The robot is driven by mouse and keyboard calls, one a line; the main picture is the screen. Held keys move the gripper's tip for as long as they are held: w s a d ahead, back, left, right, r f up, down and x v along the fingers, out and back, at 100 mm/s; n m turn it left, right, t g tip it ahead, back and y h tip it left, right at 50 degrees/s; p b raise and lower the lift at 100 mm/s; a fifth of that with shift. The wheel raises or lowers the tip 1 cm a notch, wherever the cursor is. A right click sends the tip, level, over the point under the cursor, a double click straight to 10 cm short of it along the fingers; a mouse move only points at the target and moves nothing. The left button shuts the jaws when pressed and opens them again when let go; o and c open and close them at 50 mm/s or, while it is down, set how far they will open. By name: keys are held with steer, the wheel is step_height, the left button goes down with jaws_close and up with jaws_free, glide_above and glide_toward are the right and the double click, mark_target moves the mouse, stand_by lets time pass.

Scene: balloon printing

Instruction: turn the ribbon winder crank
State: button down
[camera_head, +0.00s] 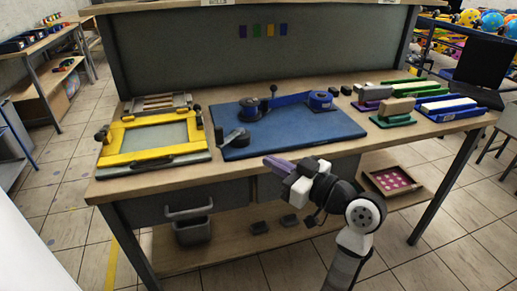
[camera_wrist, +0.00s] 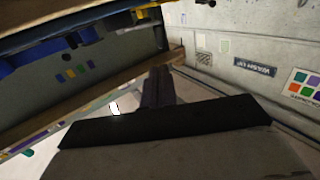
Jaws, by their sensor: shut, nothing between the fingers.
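The ribbon winder is a blue board (camera_head: 318,131) on the workbench with a blue spool (camera_head: 250,109) at its left and a blue ribbon roll (camera_head: 320,100) at its right, joined by a blue band. A dark crank knob (camera_head: 273,89) stands up near the left spool. A dark grey piece (camera_head: 236,136) lies at the board's front left. My gripper (camera_head: 276,164) is in front of the board's front edge, apart from the crank, with purple fingers. In the wrist view its fingers (camera_wrist: 158,87) are together and empty.
A yellow frame (camera_head: 122,140) lies on the bench to the left. Wooden-topped blocks on green and blue bases (camera_head: 395,107) stand at the right.

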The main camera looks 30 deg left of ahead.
mark_target(222, 136)
steer(key=a+p, duration=0.1)
steer(key=a, duration=0.3)
steer(key=w+a+p, duration=0.1)
steer(key=a, duration=0.3)
steer(key=a+p, duration=0.1)
steer(key=a, duration=0.4)
steer(key=shift+w+r+p, duration=0.1)
steer(key=shift+w+p, duration=0.15)
steer(key=shift+p, duration=0.1)
steer(key=shift+w+a, duration=0.1)
steer(key=shift+a, duration=0.3)
